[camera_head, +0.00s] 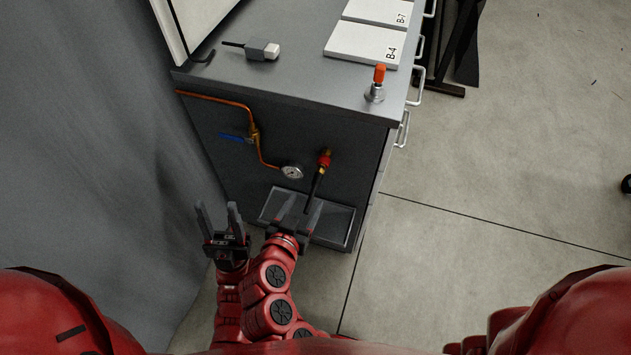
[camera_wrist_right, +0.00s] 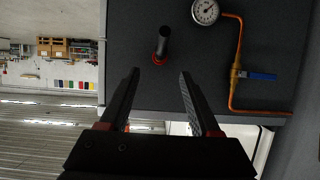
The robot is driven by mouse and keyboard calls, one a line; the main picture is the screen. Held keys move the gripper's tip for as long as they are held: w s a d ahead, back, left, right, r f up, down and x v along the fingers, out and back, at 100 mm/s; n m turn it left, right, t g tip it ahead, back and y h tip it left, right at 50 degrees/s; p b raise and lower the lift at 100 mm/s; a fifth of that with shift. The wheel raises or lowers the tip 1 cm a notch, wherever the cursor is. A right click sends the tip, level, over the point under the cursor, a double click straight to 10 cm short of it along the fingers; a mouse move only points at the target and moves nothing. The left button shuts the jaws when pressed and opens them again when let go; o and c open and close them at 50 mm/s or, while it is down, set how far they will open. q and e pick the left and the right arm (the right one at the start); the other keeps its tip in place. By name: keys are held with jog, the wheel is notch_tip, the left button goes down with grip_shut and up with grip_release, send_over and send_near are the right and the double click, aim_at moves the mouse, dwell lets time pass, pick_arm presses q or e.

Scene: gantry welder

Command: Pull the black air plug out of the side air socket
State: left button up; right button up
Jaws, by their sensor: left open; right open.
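The side air socket (camera_head: 325,157) is a red and brass fitting on the dark side of the cabinet. The black air plug (camera_head: 317,181) sits in it and sticks out towards me. In the right wrist view the plug (camera_wrist_right: 164,40) stands out from the red socket ring (camera_wrist_right: 158,59). My right gripper (camera_head: 303,207) is open in front of the plug. In the wrist view its fingertips (camera_wrist_right: 159,75) are spread on either side of the plug's line, with no visible contact. My left gripper (camera_head: 216,207) is open and empty, left of the right one.
A round gauge (camera_head: 292,172), a copper pipe (camera_head: 262,150) and a blue-handled valve (camera_head: 236,137) lie left of the socket. A shallow tray (camera_head: 340,232) is below. An orange-topped fitting (camera_head: 378,84) stands on the cabinet top. Open floor lies to the right.

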aim_at(314, 185)
jog(key=p+x, duration=0.1)
jog(key=x, duration=0.8)
jog(key=shift+w+f+p, duration=0.1)
jog(key=shift+w+p, duration=0.1)
jog(key=shift+p, duration=0.1)
jog(key=shift+w+d+f, duration=0.15)
jog(key=shift+w+f, duration=0.2)
jog(key=shift+w, duration=0.1)
grip_shut()
jog(key=shift+s, duration=0.1)
jog(key=shift+s+a+r+b, duration=0.1)
jog(key=shift+s+a+b, duration=0.25)
jog(key=shift+s, duration=0.2)
jog(key=shift+s+a+b, duration=0.25)
jog(key=shift+s+b, duration=0.2)
jog(key=shift+s, duration=0.5)
jog(key=shift+s+a+b, duration=0.25)
jog(key=shift+s+b, duration=0.2)
jog(key=shift+s, duration=0.5)
